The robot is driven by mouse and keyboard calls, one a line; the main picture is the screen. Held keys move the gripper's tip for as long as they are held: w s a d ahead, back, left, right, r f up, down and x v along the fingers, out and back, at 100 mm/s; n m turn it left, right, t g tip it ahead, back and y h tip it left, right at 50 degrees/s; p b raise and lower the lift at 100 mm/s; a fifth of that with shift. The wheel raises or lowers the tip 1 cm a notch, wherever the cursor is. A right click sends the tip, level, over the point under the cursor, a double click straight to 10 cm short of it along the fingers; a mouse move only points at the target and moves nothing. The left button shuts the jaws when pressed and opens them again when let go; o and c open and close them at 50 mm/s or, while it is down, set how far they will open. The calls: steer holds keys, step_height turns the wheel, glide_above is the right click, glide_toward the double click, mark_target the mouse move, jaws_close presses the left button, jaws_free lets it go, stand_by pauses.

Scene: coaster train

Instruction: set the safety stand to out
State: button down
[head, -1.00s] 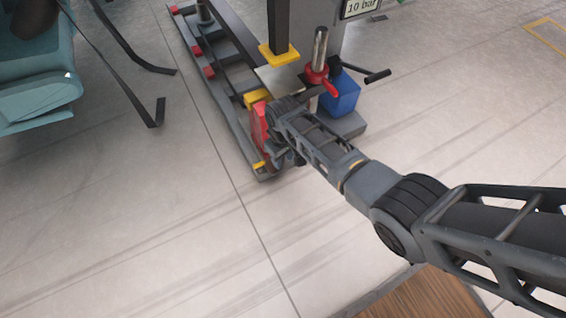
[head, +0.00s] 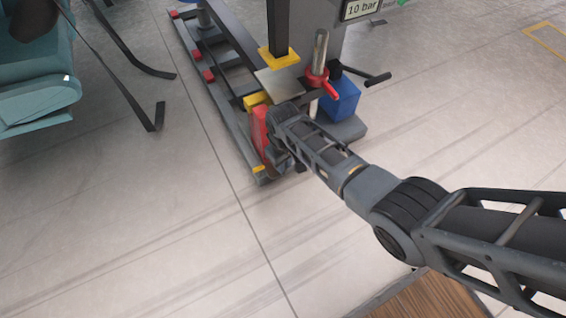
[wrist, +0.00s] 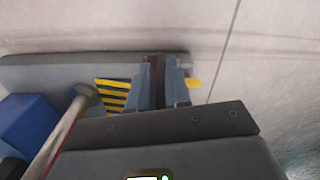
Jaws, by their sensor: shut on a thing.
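The safety stand appears to be the upright red piece (head: 259,126) at the near end of the long grey rail base. My gripper (wrist: 159,72) is at this piece. In the wrist view its two grey fingers are closed around a narrow dark red part (wrist: 154,64), seemingly the same piece. In the head view my wrist and forearm hide the fingers and the right side of the red piece. Its lower end and its pivot cannot be made out.
A grey post with a red-handled collar (head: 317,76) and a blue box (head: 341,96) stand just right of my wrist. A black lever (head: 376,78) sticks out there. Yellow-black stripes (wrist: 113,96) mark the base. Teal seats (head: 38,85) are at left.

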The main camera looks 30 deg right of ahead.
steer(key=shift+s+a, duration=0.1)
steer(key=shift+a, duration=0.1)
steer(key=shift+s+r+p, duration=0.1)
steer(key=shift+s+p, duration=0.05)
steer(key=shift+p, duration=0.15)
steer(key=s+p, duration=0.5)
steer(key=s, duration=0.1)
steer(key=shift+s+a, duration=0.15)
steer(key=shift+f, duration=0.2)
steer(key=c, duration=1.2)
jaws_free()
steer(key=shift+o, duration=0.2)
steer(key=shift+r, duration=0.1)
